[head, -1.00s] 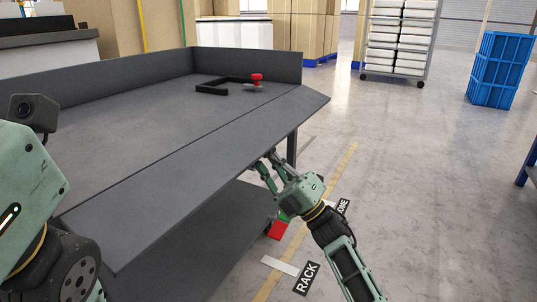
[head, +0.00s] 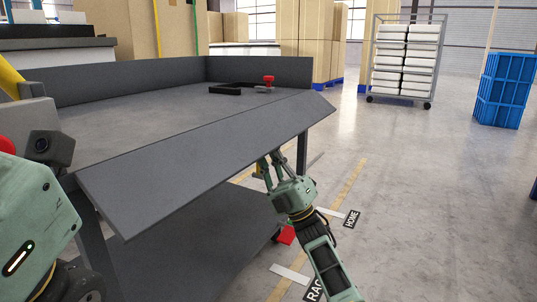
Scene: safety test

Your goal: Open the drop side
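The drop side is the long grey front flap (head: 210,155) of a grey table-like cart (head: 150,125). It slopes outward and down from the bed edge; I cannot tell its exact angle. My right gripper (head: 269,156) is below the flap's outer edge, toward its far right end. Its two fingers point up and stand apart with nothing seen between them. Whether the tips touch the flap's underside is unclear. Of my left arm only a green and black part shows at the lower left; its gripper is out of view.
A black bracket (head: 232,89) and a red-topped part (head: 268,80) sit at the bed's far right corner. A lower shelf (head: 200,250) is under the bed.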

